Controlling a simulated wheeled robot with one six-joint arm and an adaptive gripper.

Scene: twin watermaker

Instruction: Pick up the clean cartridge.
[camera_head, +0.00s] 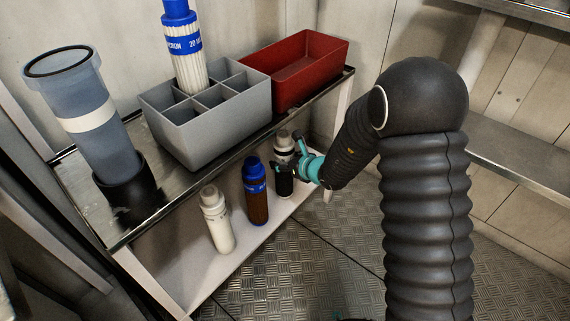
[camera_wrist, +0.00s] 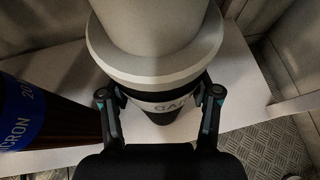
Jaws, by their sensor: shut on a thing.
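A clean-looking white pleated cartridge (camera_head: 188,62) with blue bands, marked 20 micron, stands upright in the grey divided bin (camera_head: 215,135) on the top shelf. My gripper (camera_head: 290,166) is away from it, low at the lower shelf. There it is shut on a black canister with a grey top (camera_head: 284,184). In the wrist view the two fingers (camera_wrist: 160,98) grip both sides of the canister (camera_wrist: 158,40) below its wide grey collar. Its label is partly hidden. It appears upright; I cannot tell whether its base touches the shelf.
A brown cartridge with a blue top (camera_head: 256,195) and a white bottle (camera_head: 217,222) stand on the lower shelf (camera_head: 185,268). The brown one is close beside my gripper in the wrist view (camera_wrist: 45,115). Above are a red bin (camera_head: 322,82) and a clear blue-grey housing (camera_head: 92,115).

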